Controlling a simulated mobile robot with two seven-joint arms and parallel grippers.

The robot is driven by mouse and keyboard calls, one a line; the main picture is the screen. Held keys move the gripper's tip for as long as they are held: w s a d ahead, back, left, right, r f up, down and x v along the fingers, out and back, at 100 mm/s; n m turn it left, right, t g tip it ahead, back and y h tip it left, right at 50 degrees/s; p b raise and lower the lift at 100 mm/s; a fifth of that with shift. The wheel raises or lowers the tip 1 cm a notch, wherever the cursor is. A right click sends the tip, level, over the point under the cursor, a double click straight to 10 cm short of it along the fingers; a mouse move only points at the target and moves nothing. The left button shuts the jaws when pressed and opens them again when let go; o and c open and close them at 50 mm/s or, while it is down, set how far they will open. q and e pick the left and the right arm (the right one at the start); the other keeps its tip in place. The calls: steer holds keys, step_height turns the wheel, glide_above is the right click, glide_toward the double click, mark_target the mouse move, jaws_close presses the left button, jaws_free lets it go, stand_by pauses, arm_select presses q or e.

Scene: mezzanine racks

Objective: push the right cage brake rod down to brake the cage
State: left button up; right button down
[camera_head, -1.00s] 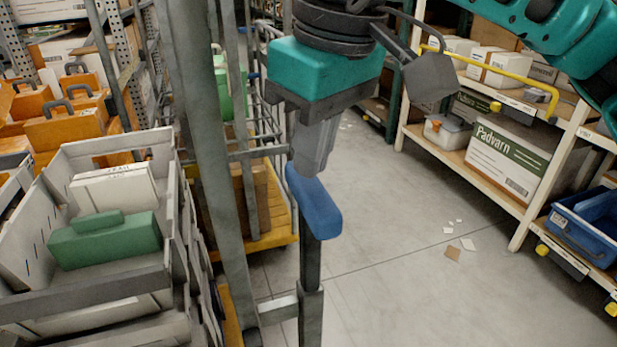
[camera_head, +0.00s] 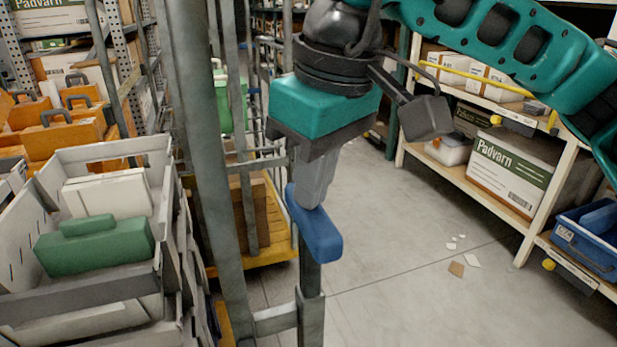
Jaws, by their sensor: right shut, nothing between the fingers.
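The brake rod (camera_head: 311,278) stands upright beside a grey cage post (camera_head: 212,180) and slides in a grey sleeve (camera_head: 311,315) joined to the cage by a short bracket. A blue handle (camera_head: 318,236) caps the rod. A short length of rod shows between the handle and the sleeve. My right gripper (camera_head: 312,198) is shut, pointing down, its fingertips at the top of the blue handle and seemingly touching it. The fingers hide part of the handle's top. My left gripper is not in view.
Grey crates (camera_head: 60,300) with a green case (camera_head: 95,247) and white boxes fill the left. Another cart with a yellow base (camera_head: 265,258) stands behind the post. A shelf with boxes (camera_head: 505,172) and a blue bin (camera_head: 590,240) lines the right. The floor between is clear except for paper scraps.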

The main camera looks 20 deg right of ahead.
steer(key=shift+b+x, duration=0.55)
steer(key=shift+x, duration=0.35)
steer(key=shift+w+a+p+v, duration=0.1)
steer(key=shift+w+p+v, duration=0.05)
steer(key=shift+p+v, duration=0.9)
steer(key=shift+w+a+p+v, duration=0.15)
steer(key=shift+p+v, duration=0.6)
steer(key=shift+v, duration=0.65)
steer(key=shift+w+a+p+v, duration=0.1)
steer(key=shift+w+p+v, duration=0.1)
steer(key=shift+p+v, duration=0.85)
steer(key=shift+d+r, duration=0.1)
steer(key=shift+r, duration=0.05)
